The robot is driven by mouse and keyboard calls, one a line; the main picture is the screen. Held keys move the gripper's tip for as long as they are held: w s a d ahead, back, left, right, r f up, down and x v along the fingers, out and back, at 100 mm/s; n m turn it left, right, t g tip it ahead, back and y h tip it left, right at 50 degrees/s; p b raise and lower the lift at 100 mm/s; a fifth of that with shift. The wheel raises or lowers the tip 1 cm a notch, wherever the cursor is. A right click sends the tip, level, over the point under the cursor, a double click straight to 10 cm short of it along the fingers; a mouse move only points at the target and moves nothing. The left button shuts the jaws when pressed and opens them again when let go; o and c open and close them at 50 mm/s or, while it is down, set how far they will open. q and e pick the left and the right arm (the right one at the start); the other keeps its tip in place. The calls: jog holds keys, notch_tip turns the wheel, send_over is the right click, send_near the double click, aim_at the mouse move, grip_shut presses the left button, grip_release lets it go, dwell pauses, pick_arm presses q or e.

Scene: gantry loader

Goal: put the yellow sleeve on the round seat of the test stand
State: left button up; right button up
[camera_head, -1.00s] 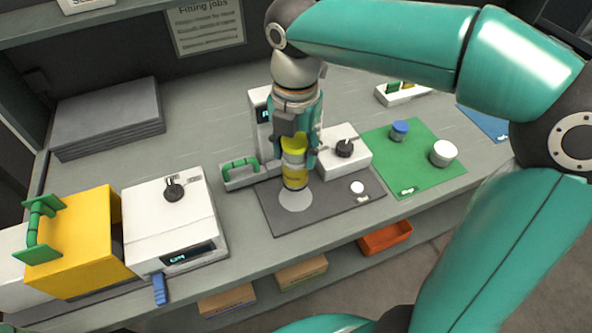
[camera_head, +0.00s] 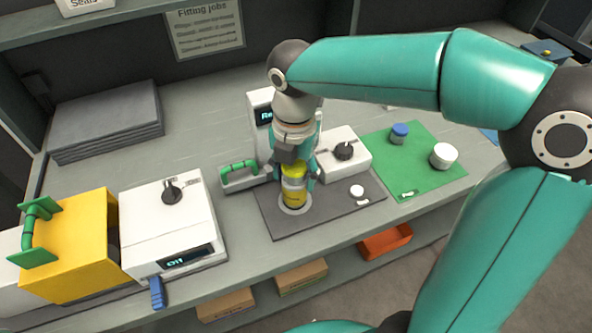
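The yellow sleeve (camera_head: 293,195), with a pale band round its middle, stands upright over the round seat (camera_head: 296,210) of the test stand. The seat is a pale disc on the stand's dark grey plate (camera_head: 335,213), and its rim shows around the sleeve's lower end. The sleeve looks down on the seat, though I cannot tell whether it fully touches. My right gripper (camera_head: 294,178) points down from above, its fingers on both sides of the sleeve's upper part, and appears shut on it. My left gripper is not in view.
A white box with a knob (camera_head: 344,151) and a white display tower (camera_head: 260,108) stand behind the plate. A green-handled part (camera_head: 240,168) lies left of it. A green mat (camera_head: 430,171) holds a blue cap and a white cup. A white device (camera_head: 168,222) and yellow box (camera_head: 70,240) stand left.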

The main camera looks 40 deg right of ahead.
jog(key=shift+o, duration=1)
jog(key=shift+r, duration=0.15)
notch_tip(320, 180, up, 12)
jog(key=shift+p, duration=1)
jog(key=shift+s, duration=0.1)
